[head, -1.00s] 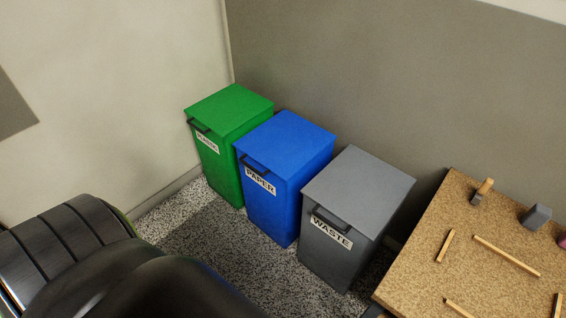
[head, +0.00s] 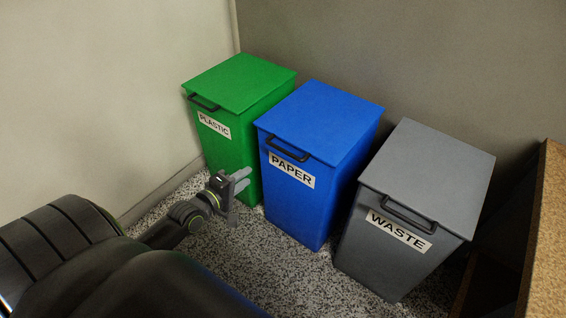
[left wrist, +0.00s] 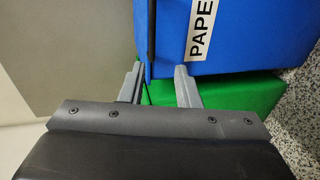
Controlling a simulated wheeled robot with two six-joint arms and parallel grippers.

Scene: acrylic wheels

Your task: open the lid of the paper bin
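The blue paper bin (head: 312,222) stands in the middle of a row of bins. Its flat lid (head: 322,122) is down, with a black handle (head: 287,149) at the front edge above the PAPER label (head: 291,170). My left gripper (head: 240,188) is in front of the green bin, left of the paper bin and lower than its handle. In the left wrist view the fingers (left wrist: 159,85) are apart and empty. The black handle (left wrist: 151,30) runs upright there, beyond the fingertips, beside the partly cut-off label (left wrist: 203,28). My right gripper is out of view.
The green plastic bin (head: 235,147) stands close on the left and the grey waste bin (head: 385,255) on the right, both lids down. A cork-coloured board edge (head: 535,235) is at far right. Speckled floor (head: 265,260) lies free in front of the bins.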

